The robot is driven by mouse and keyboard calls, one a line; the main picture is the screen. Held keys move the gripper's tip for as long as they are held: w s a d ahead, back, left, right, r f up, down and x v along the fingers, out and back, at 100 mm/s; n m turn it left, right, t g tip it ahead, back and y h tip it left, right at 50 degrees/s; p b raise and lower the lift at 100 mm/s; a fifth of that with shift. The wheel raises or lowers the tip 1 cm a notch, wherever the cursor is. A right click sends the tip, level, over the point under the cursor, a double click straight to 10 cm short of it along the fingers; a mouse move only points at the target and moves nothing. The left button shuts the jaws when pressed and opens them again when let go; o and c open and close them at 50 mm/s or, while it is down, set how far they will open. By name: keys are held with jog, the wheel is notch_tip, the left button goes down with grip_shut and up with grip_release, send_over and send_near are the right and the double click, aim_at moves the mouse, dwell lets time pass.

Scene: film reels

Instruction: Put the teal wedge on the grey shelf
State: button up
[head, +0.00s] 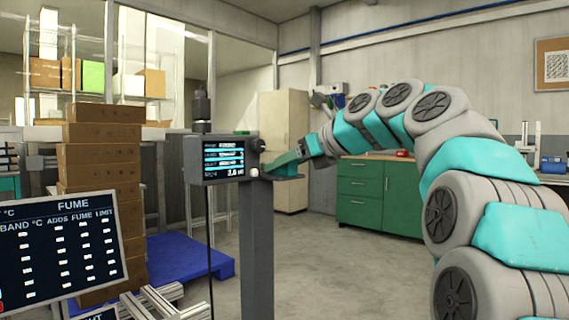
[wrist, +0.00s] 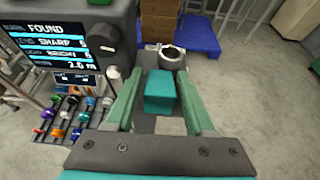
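The teal wedge (wrist: 160,92) shows in the wrist view as a small block with a lighter top, on or just above a dark grey surface (wrist: 160,125) that looks like the grey shelf. Whether it touches that surface is hard to tell. My gripper (wrist: 161,73) has its two green fingers on either side of the wedge, with a visible gap at each side. It is open. In the head view my gripper (head: 283,165) is at the right of the instrument post, and the wedge cannot be made out there.
An instrument with a lit screen (head: 223,160) stands on a grey post (head: 257,245), close to the left of my gripper. A round metal ring (wrist: 172,54) lies just beyond the wedge. Colored knobs (wrist: 72,115) are at the left. Open floor (wrist: 260,100) lies to the right.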

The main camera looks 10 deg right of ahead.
jog(key=shift+o, duration=0.9)
jog(key=p+v, duration=0.2)
jog(key=v, duration=1)
jog(key=shift+r, duration=0.15)
jog(key=s+a+f+n+g+h, duration=0.1)
jog(key=s+a+f+n+g, duration=0.25)
jog(key=f, duration=0.55)
jog(key=s+a+f+n+g+h, duration=0.1)
jog(key=s+a+f+n, duration=0.25)
jog(key=f+n, duration=0.4)
jog(key=s+a+f+n+g+h, duration=0.1)
jog(key=s+a+f+n+g, duration=0.2)
jog(key=f, duration=0.7)
jog(key=s+d+f+n+g+h, duration=0.2)
jog(key=s+f+n, duration=0.5)
jog(key=s+f, duration=0.4)
jog(key=s+d+f+n+g+h, duration=0.2)
jog(key=s+f+n, duration=0.5)
jog(key=s+f, duration=0.5)
jog(key=shift+s+d+f+n+g+h, duration=0.25)
jog(key=shift+f+n+g+h, duration=0.2)
jog(key=shift+g, duration=0.2)
